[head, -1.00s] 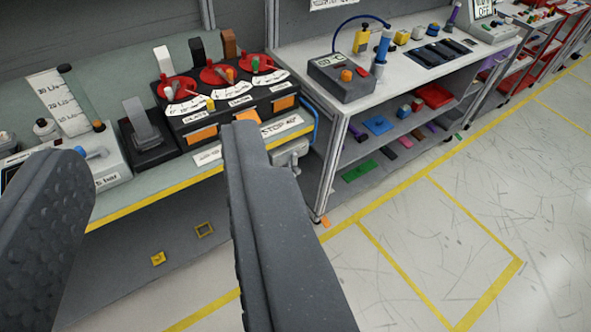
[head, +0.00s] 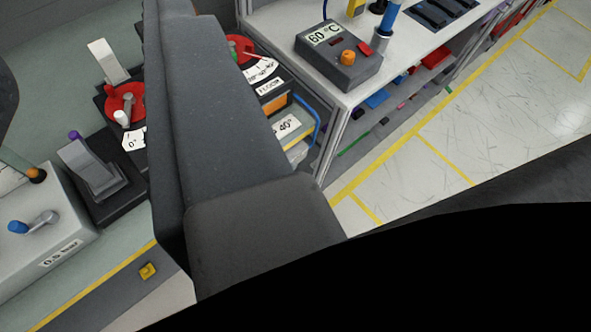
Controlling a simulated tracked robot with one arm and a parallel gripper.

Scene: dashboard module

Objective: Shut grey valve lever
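A grey paddle lever (head: 90,165) slants up from a black base (head: 115,205) on the bench at left. A smaller grey lever with a blue end (head: 36,222) sits on the grey box labelled 0.5 bar. I cannot tell for sure which is the valve lever. My gripper (head: 85,50) is open and empty. One finger crosses the middle of the view, and the other shows only at the left edge. Both levers lie between the fingers in the picture, with no visible contact. The right finger hides much of the black dial module (head: 272,90).
A red dial (head: 125,103) with a white knob and a white upright paddle (head: 108,60) stand behind the paddle lever. A 60 °C box (head: 340,60) is on the right bench. A black shape fills the lower right. Open floor (head: 500,120) lies at right.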

